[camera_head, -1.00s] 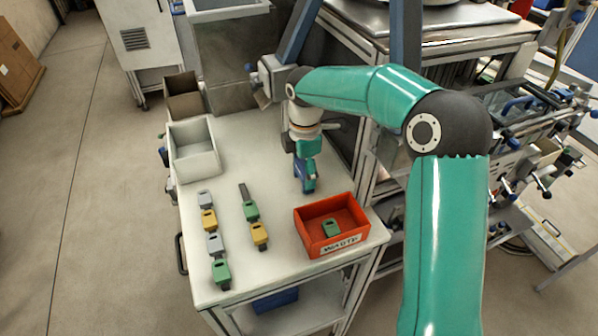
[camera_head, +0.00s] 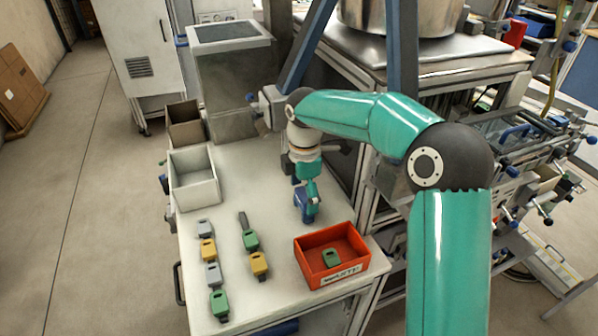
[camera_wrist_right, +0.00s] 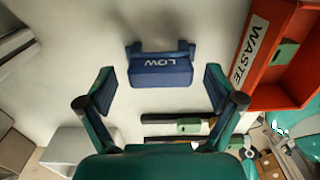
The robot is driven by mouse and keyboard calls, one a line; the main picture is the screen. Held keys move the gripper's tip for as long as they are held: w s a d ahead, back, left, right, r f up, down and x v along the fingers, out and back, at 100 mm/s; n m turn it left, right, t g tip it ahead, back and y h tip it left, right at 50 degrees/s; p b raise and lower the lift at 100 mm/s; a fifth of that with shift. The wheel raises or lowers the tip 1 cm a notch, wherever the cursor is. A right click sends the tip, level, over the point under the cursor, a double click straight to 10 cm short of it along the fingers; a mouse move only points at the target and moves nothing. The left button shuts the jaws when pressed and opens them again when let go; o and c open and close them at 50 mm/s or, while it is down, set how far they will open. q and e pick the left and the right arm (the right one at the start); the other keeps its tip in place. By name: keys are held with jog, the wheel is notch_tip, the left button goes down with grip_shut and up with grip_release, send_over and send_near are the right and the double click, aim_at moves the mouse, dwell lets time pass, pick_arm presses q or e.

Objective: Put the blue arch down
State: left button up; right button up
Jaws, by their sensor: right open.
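The blue arch (camera_head: 306,210) stands on the white table (camera_head: 270,178), left of and behind the red bin. In the right wrist view the arch (camera_wrist_right: 160,68), marked LOW, lies between the two fingertips, with a gap showing on each side. My right gripper (camera_head: 306,188) points down over the arch; in its wrist view the gripper (camera_wrist_right: 160,88) is open with its fingers spread. Part of the arch is hidden by the fingers in the head view. My left gripper is not in view.
A red bin (camera_head: 308,278), lettered WASTE, holds a green piece (camera_head: 331,258). Several grey, yellow and green pieces (camera_head: 207,250) lie in rows at the front left. A white box (camera_head: 195,190) stands at the left edge. Table between rows and arch is clear.

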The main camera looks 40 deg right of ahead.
aim_at(304, 195)
notch_tip(304, 195, up, 10)
jog(key=shift+p, duration=0.35)
jog(key=shift+s, duration=0.1)
dwell(0.3)
